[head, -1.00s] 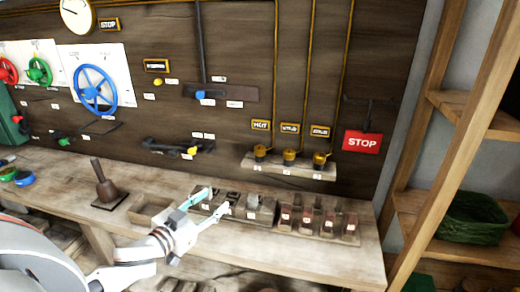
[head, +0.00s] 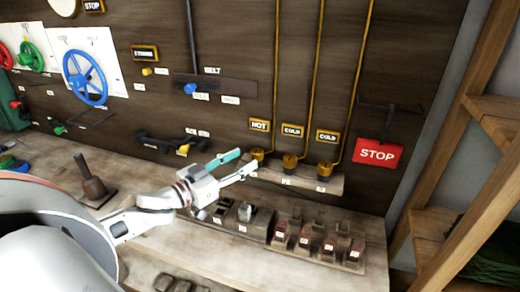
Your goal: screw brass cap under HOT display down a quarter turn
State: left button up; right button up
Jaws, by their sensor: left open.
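The brass cap (head: 257,154) under the HOT display (head: 259,125) sits at the left end of a small wooden shelf (head: 333,183) on the wall. Two more brass caps, a middle one (head: 290,161) and a right one (head: 324,169), stand under displays that read COLD. My left gripper (head: 246,163) is open and empty, its fingers pointing right and up toward the HOT cap. The fingertips show just left of and below that cap, partly covering the shelf's left end. I cannot tell whether they touch the cap. My right gripper is not in view.
A red STOP sign (head: 377,153) hangs right of the shelf. A blue-knobbed lever (head: 190,88) is on the wall above. A wooden rack (head: 470,140) stands at the right.

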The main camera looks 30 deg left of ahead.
aim_at(252, 155)
pick_arm(q)
jog(key=shift+p+x, duration=0.4)
jog(key=shift+x, duration=2.95)
jog(key=shift+c, duration=0.4)
jog(key=c, duration=1)
